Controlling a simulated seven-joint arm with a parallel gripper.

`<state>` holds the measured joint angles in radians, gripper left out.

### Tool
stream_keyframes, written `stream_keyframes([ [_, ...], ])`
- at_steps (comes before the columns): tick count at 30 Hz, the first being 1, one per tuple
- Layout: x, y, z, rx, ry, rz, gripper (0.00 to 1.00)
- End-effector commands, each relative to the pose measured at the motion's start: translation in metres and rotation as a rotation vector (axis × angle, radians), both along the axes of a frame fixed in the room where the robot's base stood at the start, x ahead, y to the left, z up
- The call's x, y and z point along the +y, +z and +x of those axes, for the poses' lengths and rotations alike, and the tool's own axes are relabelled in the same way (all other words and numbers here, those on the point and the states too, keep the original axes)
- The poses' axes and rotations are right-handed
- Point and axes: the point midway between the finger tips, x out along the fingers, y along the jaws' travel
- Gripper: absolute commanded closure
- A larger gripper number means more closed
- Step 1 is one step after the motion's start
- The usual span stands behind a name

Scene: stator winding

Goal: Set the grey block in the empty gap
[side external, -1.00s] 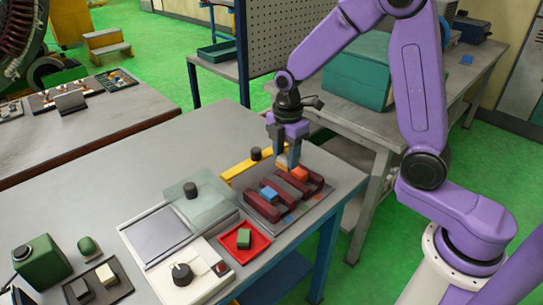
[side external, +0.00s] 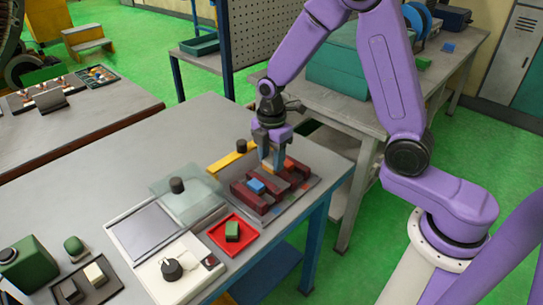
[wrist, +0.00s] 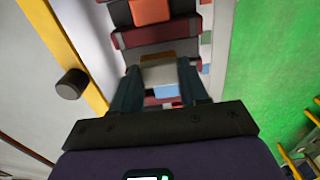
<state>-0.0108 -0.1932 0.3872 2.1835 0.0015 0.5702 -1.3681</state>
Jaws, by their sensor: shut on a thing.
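My gripper (side external: 271,158) is shut on a light grey block, low over the rack in the side view. In the wrist view the grey block (wrist: 160,74) lies between the two fingertips (wrist: 158,86), with a brown-orange strip along its far edge. The rack (side external: 234,203) holds several dark red bars (side external: 250,197) with slots between them. A blue block (side external: 256,185) and an orange piece (side external: 289,165) sit among the bars. The fingers hide the part of the rack beneath them, so I cannot tell whether the grey block touches it.
A yellow bar (side external: 226,161) and a black knob (side external: 241,146) are just left of my gripper. A glass plate (side external: 190,200) and a white control box (side external: 180,280) are farther left.

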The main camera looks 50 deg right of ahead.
Motion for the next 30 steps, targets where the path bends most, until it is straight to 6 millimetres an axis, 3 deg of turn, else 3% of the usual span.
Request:
stream_keyframes([
  [30,0.0,-0.012,0.0,0.0,0.0,0.0,0.87],
])
